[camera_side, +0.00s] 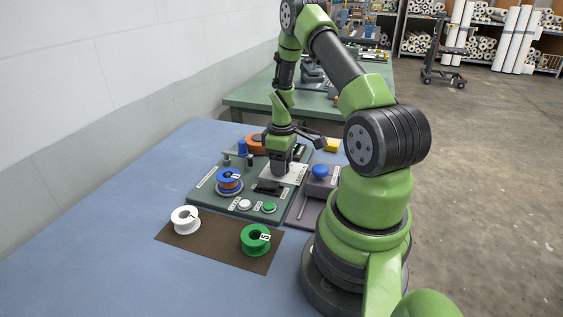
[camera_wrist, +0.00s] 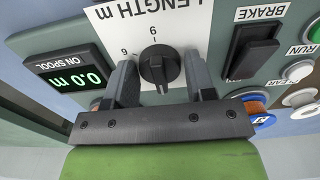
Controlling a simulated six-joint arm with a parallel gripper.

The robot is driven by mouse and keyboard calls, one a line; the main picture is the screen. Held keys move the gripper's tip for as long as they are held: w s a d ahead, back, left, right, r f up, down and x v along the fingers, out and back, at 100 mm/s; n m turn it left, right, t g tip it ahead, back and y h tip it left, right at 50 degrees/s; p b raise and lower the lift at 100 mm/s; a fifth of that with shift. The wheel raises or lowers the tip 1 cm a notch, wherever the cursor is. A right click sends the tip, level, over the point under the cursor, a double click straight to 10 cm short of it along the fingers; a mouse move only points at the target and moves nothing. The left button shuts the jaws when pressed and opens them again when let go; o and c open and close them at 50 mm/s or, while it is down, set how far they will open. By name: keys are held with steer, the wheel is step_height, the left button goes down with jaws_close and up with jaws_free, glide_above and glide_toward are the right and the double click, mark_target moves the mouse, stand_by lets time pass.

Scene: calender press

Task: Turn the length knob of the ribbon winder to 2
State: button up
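The ribbon winder's length knob (camera_wrist: 157,68) is a dark round knob with a raised ridge on a white "LENGTH m" plate (camera_wrist: 112,22) in the wrist view. The ridge runs nearly up and down, towards a figure that looks like 9; a 6 shows to its left. I cannot make out a 2. My gripper (camera_wrist: 160,80) is open, its fingers on either side of the knob with small gaps showing. In the side view my gripper (camera_side: 282,171) is low over the winder panel (camera_side: 207,190) and hides the knob.
The "ON SPOOL" display (camera_wrist: 68,78) reads 0.0 m. The black brake switch (camera_wrist: 250,52) is right of the knob, with the green run button (camera_wrist: 314,34) beyond. A blue-flanged spool (camera_side: 229,176) sits on the winder. White (camera_side: 185,219) and green (camera_side: 255,240) spools stand on a brown mat.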

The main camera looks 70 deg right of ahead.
steer(key=shift+o, duration=1.3)
step_height(320, 180, up, 10)
steer(key=shift+f, duration=0.2)
steer(key=shift+r, duration=0.2)
